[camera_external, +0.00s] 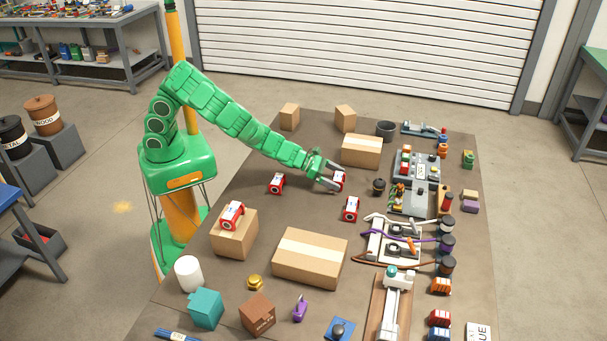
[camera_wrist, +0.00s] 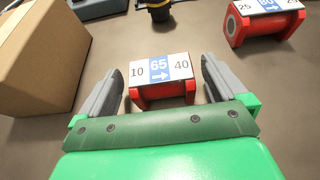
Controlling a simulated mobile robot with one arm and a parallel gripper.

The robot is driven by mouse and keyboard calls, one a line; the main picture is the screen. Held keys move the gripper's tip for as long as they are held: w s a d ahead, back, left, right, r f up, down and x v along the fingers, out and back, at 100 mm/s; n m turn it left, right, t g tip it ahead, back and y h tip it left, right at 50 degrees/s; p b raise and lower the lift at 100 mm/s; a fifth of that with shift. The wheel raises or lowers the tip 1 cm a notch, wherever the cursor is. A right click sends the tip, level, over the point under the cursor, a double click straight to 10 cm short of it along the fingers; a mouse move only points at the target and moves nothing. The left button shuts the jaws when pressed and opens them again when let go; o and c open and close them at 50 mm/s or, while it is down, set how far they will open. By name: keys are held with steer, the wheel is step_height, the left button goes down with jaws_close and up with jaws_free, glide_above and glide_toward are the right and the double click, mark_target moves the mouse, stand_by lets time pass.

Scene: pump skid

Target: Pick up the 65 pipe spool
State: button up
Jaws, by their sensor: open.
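The 65 pipe spool (camera_wrist: 160,92) is red with a white and blue label reading 10, 65 and 40. In the wrist view it lies between the two fingers of my gripper (camera_wrist: 162,90). The gripper is open, with a gap visible on each side of the spool. In the external view the spool (camera_external: 339,180) sits on the brown table at my gripper (camera_external: 330,182), which hides part of it. Another red spool (camera_wrist: 264,22), with a label showing 25, lies at the upper right of the wrist view.
A cardboard box (camera_wrist: 38,55) stands close on the left in the wrist view. More red spools lie on the table (camera_external: 276,183) (camera_external: 351,209) and on a box (camera_external: 232,215). A black and brass object (camera_external: 379,186) stands right of my gripper.

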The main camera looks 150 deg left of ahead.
mark_target(342, 181)
steer(key=shift+x, duration=1.8)
steer(key=shift+r, duration=0.1)
steer(key=c, duration=1.2)
steer(key=shift+r, duration=0.1)
steer(key=shift+r, duration=4.9)
